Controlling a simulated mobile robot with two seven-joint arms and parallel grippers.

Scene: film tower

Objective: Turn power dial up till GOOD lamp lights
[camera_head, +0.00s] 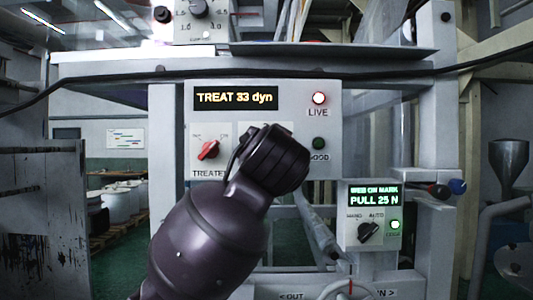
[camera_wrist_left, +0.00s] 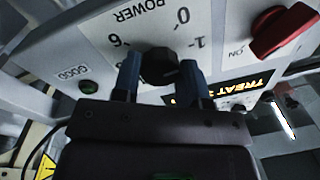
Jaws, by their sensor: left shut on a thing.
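The grey treater panel (camera_head: 262,172) faces me in the head view, its display (camera_head: 235,98) reading "TREAT 33 dyn". The GOOD lamp (camera_head: 319,144) is dark green and unlit; it also looks dark in the left wrist view (camera_wrist_left: 89,87). The black power dial (camera_wrist_left: 158,62) shows in the wrist view under an upside-down "POWER" scale. My left gripper (camera_wrist_left: 163,72) is shut on it, one finger on each side. In the head view my left wrist hides the dial and the fingertips. My right gripper is in neither view.
A red switch (camera_head: 208,150) sits left of my wrist. A smaller box (camera_head: 370,215) at lower right reads "PULL 25 N" and has a black selector. A dark cable (camera_head: 400,72) runs across above the panel.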

